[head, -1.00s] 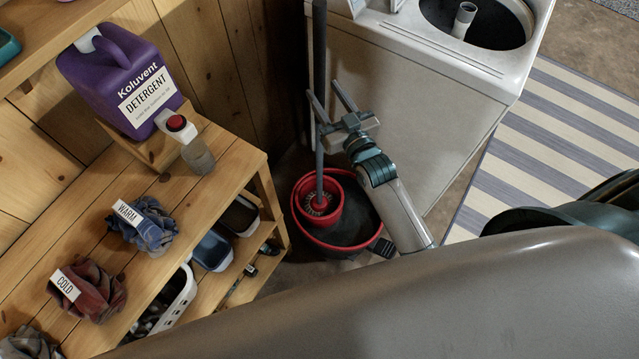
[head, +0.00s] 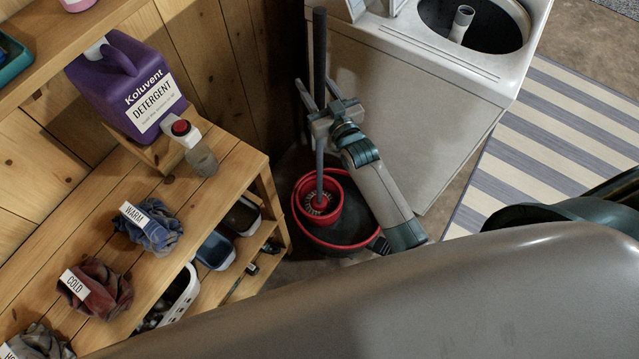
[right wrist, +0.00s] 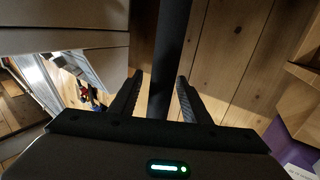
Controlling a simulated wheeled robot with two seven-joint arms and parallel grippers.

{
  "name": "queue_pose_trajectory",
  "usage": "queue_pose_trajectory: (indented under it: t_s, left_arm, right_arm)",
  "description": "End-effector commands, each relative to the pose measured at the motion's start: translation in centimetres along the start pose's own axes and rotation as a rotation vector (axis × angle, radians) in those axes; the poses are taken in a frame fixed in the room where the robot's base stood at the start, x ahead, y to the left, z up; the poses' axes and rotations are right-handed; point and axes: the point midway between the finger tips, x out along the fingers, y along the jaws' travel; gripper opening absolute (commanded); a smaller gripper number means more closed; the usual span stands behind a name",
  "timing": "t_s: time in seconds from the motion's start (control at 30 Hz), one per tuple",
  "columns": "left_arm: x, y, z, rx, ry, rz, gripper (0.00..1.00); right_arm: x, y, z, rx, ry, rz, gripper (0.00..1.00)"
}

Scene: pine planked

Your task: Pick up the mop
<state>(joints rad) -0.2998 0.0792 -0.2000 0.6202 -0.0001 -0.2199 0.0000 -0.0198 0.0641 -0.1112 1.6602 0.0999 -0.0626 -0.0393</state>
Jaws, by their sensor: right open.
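The mop's dark handle (head: 319,60) stands upright in the head view, its lower end in a red wringer in a black and red bucket (head: 360,247) on the floor. My right gripper (head: 314,95) is open with its fingers on either side of the handle. In the right wrist view, the handle (right wrist: 168,60) runs between the two open fingers (right wrist: 158,98), with a gap visible on each side. The mop head is hidden in the bucket. My left gripper is not in view.
A white washing machine (head: 420,110) stands close to the right of the mop. A wooden shelf unit (head: 215,205) with a purple detergent jug (head: 125,85) and labelled cloth bundles is at left. A striped rug (head: 560,150) lies at right.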

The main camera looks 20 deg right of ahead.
Motion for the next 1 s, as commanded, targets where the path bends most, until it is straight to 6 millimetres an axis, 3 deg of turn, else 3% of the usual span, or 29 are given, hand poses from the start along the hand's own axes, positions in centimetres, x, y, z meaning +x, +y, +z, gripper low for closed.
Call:
queue_pose_trajectory:
  t_s: [0.57,0.77,1.0]
  left_arm:
    - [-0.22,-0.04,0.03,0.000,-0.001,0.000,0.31]
    - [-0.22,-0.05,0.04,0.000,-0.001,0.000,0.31]
    - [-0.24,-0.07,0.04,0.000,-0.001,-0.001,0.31]
  right_arm:
    - [0.72,-0.02,0.05,0.001,0.000,0.000,0.43]
    - [0.71,-0.01,0.05,0.001,0.000,0.000,0.00]
    - [0.76,-0.01,-0.16,0.001,0.004,0.000,0.00]
